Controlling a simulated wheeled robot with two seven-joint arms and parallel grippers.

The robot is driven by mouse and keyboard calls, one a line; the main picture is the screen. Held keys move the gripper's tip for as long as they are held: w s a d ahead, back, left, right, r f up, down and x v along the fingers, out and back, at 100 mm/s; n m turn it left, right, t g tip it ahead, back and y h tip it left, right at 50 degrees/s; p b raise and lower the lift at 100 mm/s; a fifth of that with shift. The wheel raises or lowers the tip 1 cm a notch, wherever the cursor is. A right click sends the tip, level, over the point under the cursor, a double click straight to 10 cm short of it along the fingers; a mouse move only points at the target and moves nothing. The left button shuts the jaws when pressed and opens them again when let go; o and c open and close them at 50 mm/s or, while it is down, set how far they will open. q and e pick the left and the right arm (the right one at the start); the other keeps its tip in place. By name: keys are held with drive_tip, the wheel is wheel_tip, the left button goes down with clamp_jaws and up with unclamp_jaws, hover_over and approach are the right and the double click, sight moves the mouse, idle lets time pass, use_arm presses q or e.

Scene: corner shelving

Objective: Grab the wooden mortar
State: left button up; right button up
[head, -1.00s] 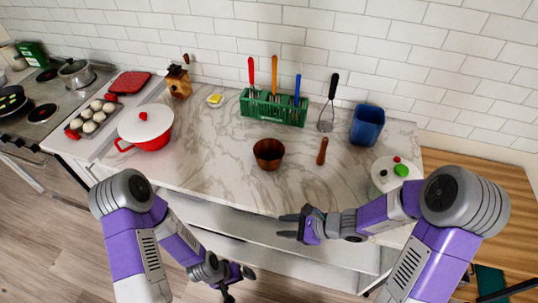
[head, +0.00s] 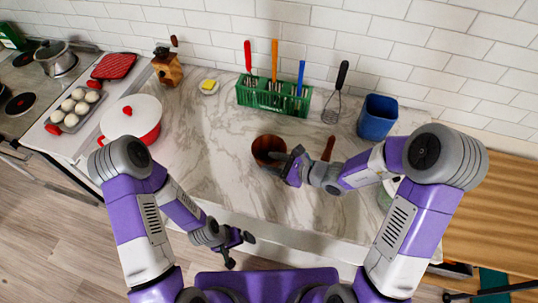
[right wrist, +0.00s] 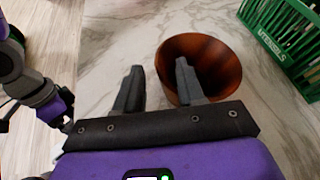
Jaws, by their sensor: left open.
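The wooden mortar (head: 264,146), a brown striped cup, stands upright on the marble counter. My right gripper (head: 280,160) is at its near right side, jaws open and empty. In the right wrist view the mortar (right wrist: 213,60) is right of centre. The right finger overlaps its near side in the picture, and the left finger is clear of it. The right gripper (right wrist: 158,80) has bare counter between its fingers. I cannot tell whether a finger touches the mortar. My left gripper (head: 240,250) is open and empty, low in front of the counter.
A wooden pestle (head: 328,148) stands right of the mortar, partly behind my right arm. A green utensil basket (head: 272,100) is behind it, with a whisk (head: 336,100) and blue container (head: 377,117) to the right. A red pot (head: 131,120) is left. Counter between pot and mortar is clear.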

drive_tip(key=shift+x, duration=1.2)
drive_tip(key=shift+d, duration=0.1)
clamp_jaws()
drive_tip(key=shift+s+f, duration=0.1)
